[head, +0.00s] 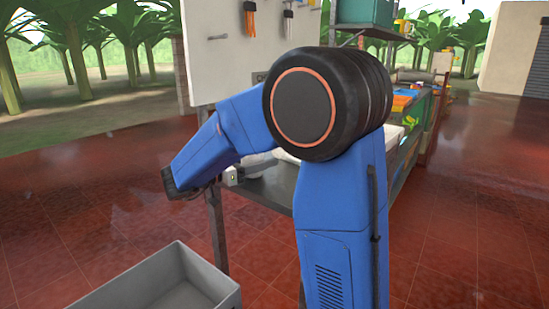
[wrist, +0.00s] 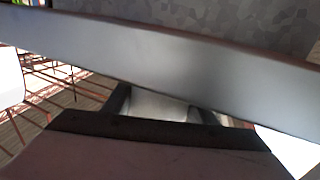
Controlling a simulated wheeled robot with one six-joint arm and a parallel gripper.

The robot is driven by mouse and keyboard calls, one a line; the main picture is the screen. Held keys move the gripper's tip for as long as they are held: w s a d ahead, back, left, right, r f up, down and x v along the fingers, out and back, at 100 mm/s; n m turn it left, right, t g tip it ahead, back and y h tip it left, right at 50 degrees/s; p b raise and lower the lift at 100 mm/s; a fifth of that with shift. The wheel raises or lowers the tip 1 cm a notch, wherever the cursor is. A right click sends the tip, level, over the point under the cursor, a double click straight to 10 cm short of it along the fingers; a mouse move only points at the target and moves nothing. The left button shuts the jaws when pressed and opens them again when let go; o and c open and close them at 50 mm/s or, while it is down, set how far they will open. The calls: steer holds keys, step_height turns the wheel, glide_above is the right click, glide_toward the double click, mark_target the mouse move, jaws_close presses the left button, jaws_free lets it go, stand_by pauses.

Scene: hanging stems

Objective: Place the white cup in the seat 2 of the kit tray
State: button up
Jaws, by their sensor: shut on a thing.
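In the wrist view, my gripper (wrist: 162,103) shows as two dark fingers, shut on a white thing that I take to be the white cup (wrist: 158,106). Only a small pale patch of the cup shows between the fingers. A long grey edge crosses the picture at the fingertips and hides the rest. In the head view, my blue arm covers the middle and bends down to the left; the cup cannot be made out there. I cannot make out the kit tray or its seat 2 in either view.
A grey table (head: 265,187) stands behind my arm, partly hidden. An open grey bin (head: 213,274) is at the lower left. A pale board (head: 228,62) with hanging tools rises behind the table. A cluttered green bench (head: 418,125) is at the right. Red tiled floor is clear at the left.

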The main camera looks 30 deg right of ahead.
steer(key=shift+w+d+f, duration=0.1)
steer(key=shift+w+d, duration=0.05)
steer(key=shift+d, duration=2.25)
steer(key=shift+f, duration=0.1)
steer(key=o, duration=1.1)
steer(key=shift+f, duration=0.1)
